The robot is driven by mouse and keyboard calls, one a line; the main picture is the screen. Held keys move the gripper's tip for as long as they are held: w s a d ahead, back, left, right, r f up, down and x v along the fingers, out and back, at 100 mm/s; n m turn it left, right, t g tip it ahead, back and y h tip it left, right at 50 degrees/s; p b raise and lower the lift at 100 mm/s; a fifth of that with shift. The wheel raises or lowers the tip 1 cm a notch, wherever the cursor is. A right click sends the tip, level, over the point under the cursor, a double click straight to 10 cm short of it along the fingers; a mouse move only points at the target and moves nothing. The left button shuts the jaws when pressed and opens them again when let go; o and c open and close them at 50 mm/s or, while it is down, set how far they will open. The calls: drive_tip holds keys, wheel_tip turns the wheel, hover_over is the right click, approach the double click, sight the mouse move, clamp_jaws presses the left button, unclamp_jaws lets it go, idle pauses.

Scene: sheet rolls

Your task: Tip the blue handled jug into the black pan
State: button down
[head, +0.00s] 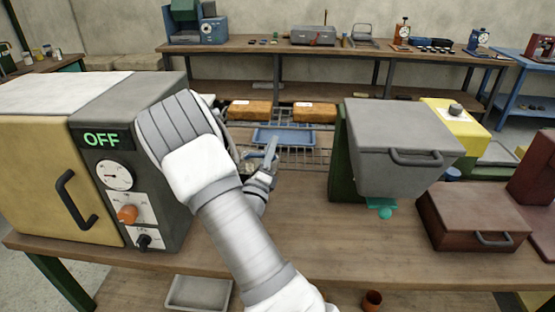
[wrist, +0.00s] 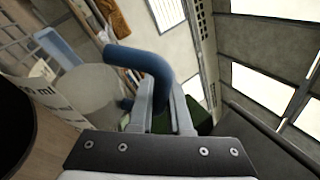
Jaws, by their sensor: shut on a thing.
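The jug (wrist: 88,92) shows in the wrist view as a pale grey, see-through body with printed "ml" marks and a curved blue handle (wrist: 140,62). My gripper (wrist: 165,112) is shut on that handle, and the jug appears tilted in this rolled view. In the head view my gripper (head: 268,158) is over the back of the bench, between the oven and the grey-lidded machine. My arm hides most of the jug there. A dark rounded shape lies at the left edge of the wrist view; I cannot tell if it is the black pan. No pan is clear in the head view.
An oven marked OFF (head: 100,190) stands close on the left. A grey-lidded machine (head: 400,145) and a brown box (head: 472,215) stand to the right. A wire rack (head: 300,160) with a blue tray (head: 285,138) lies behind. The bench front (head: 350,250) is clear.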

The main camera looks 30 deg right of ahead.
drive_tip(key=a+r+n+t+y+p, duration=0.1)
drive_tip(key=a+n+t, duration=0.1)
drive_tip(key=n, duration=0.1)
drive_tip(key=w+a+r+n+t+y+p, duration=0.1)
drive_tip(key=a+n+t+y+p, duration=0.1)
drive_tip(key=n, duration=0.2)
drive_tip(key=a+r+n+t+y+p, duration=0.1)
drive_tip(key=a+n+t, duration=0.1)
drive_tip(key=n, duration=0.1)
drive_tip(key=shift+w+t, duration=0.15)
drive_tip(key=shift+t, duration=0.15)
drive_tip(key=shift+w+a+r+n+t+y+p, duration=0.1)
drive_tip(key=shift+a+n+t+y+p, duration=0.25)
drive_tip(key=shift+n+y, duration=0.3)
drive_tip(key=shift+a+n+t+y+p, duration=0.25)
drive_tip(key=shift+a+n+t+y, duration=0.15)
drive_tip(key=shift+n, duration=0.45)
drive_tip(key=shift+d, duration=0.2)
